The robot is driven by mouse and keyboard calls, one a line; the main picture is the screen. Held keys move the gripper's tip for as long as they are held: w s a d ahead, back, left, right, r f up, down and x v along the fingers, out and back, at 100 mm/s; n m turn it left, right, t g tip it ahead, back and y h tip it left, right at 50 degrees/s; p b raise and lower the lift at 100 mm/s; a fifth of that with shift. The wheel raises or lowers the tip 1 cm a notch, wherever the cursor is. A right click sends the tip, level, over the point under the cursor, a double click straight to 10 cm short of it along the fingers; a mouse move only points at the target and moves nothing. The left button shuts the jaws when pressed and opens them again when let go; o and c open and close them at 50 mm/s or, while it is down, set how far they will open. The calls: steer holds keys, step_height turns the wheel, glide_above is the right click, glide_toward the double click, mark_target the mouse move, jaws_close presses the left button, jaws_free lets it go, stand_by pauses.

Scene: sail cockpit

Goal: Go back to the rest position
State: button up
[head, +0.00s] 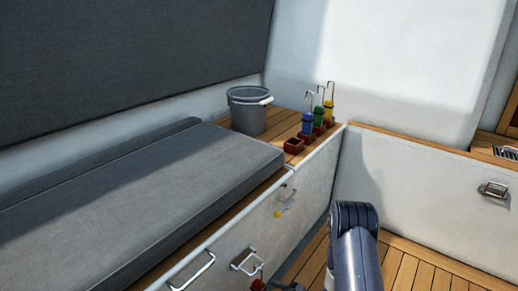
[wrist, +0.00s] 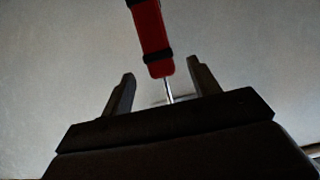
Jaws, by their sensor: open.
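My gripper (wrist: 160,68) is open, its two dark fingers spread apart in the wrist view. A red tool handle with black bands (wrist: 152,38) and a thin metal shaft shows between and beyond the fingers, with clear gaps to both. How far it lies beyond the fingertips I cannot tell. In the head view a small red thing (head: 258,285), probably the same tool, hangs by the locker front at the bottom edge, partly cut off. My arm reaches down at the lower right, and its gripper end is mostly out of frame there.
A grey bucket (head: 248,112) stands on the wooden ledge. A grey cushion (head: 130,190) covers the bench. Metal handles (head: 245,261) project from the white locker front.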

mark_target(254, 284)
steer(key=b+x, duration=0.3)
steer(key=x, duration=0.5)
steer(key=shift+a+f, duration=0.1)
steer(key=shift+f, duration=0.2)
steer(key=shift+w+r, duration=0.1)
steer(key=shift+r, duration=1.2)
